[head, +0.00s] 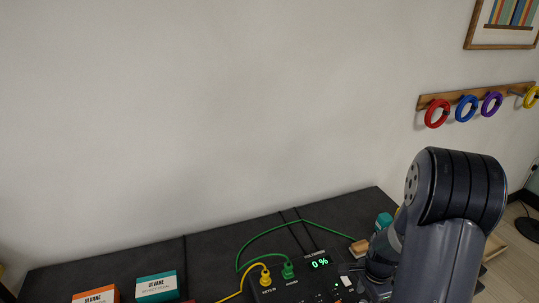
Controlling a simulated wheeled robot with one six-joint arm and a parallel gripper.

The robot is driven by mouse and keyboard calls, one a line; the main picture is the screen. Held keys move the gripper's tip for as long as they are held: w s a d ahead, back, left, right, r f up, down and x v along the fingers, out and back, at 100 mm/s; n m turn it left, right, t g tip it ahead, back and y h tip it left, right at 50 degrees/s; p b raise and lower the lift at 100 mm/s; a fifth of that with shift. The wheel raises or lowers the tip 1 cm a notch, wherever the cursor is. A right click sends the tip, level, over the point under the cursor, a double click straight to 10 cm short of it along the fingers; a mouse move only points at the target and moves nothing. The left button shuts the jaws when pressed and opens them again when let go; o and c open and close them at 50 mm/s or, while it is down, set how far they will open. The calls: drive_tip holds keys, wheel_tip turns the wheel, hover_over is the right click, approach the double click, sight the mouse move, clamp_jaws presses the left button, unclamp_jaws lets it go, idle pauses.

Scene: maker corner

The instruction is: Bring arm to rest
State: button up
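My arm stands in the right half of the head view, raised in front of the dark bench (220,245). Its upper links hide part of the bench's right end. The far part of the arm reaches down over the bench near a black device (305,287). My gripper's fingertips cannot be made out, so I cannot tell if it is open, shut or holding something.
The device shows "0 %", with a yellow plug (265,277) and a green plug (288,270) in it. An orange box (97,295) and a teal box (156,287) stand at the left. Coloured rings hang from a wall rail (460,96). The bench's back left is clear.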

drive_tip(key=shift+r, duration=1.4)
